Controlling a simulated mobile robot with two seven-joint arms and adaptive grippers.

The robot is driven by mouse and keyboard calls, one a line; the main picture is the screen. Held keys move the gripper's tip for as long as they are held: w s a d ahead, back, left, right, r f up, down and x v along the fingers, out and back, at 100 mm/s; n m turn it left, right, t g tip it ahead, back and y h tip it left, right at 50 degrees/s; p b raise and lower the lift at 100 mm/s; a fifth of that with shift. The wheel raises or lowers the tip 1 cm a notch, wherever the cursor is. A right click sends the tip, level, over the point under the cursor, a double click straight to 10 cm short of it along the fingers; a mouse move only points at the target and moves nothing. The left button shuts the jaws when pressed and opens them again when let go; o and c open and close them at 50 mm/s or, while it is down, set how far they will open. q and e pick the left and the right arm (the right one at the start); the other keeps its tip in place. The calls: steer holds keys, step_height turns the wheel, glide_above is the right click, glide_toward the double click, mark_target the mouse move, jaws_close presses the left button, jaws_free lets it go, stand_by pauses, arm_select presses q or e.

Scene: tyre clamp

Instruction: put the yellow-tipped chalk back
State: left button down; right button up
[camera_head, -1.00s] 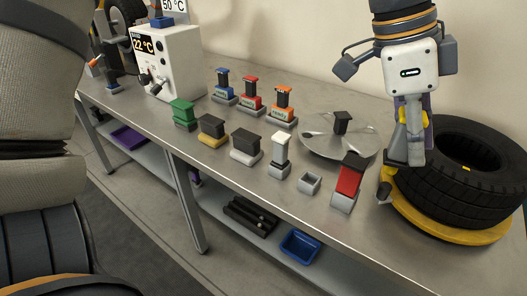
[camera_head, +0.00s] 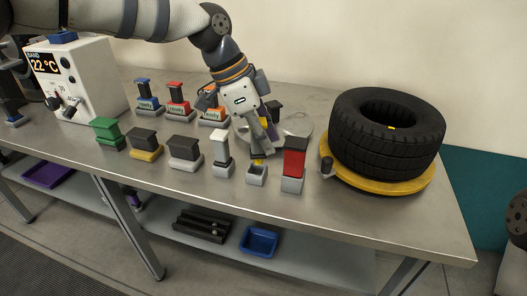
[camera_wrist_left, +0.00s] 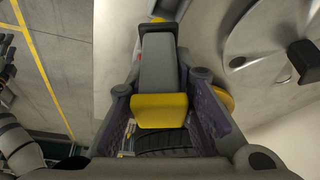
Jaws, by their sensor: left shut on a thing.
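The yellow-tipped chalk (camera_head: 257,162) is in my left gripper (camera_head: 262,145). In the left wrist view the chalk (camera_wrist_left: 160,65) is a grey block with a yellow end (camera_wrist_left: 160,110) between the two fingers. The fingers hide part of it in the head view.
A white-topped piece (camera_head: 221,150) stands left of the holder and a red block (camera_head: 294,165) right of it, both close. A round metal plate (camera_head: 298,124) lies behind. A tyre (camera_head: 385,135) on a yellow ring is at the right. The bench's front strip is clear.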

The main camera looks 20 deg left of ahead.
mark_target(263, 153)
arm_select(q)
steer(key=shift+w+a+f, duration=0.15)
steer(key=shift+w+f, duration=0.05)
steer(key=shift+f, duration=0.1)
steer(key=f, duration=0.3)
steer(key=shift+w+a+f, duration=0.25)
steer(key=shift+w+f, duration=0.1)
steer(key=shift+f, duration=0.05)
steer(key=shift+f, duration=0.35)
steer(key=c, duration=1.4)
jaws_free()
steer(key=shift+r, duration=0.1)
steer(key=v, duration=1.2)
steer(key=shift+r, duration=0.3)
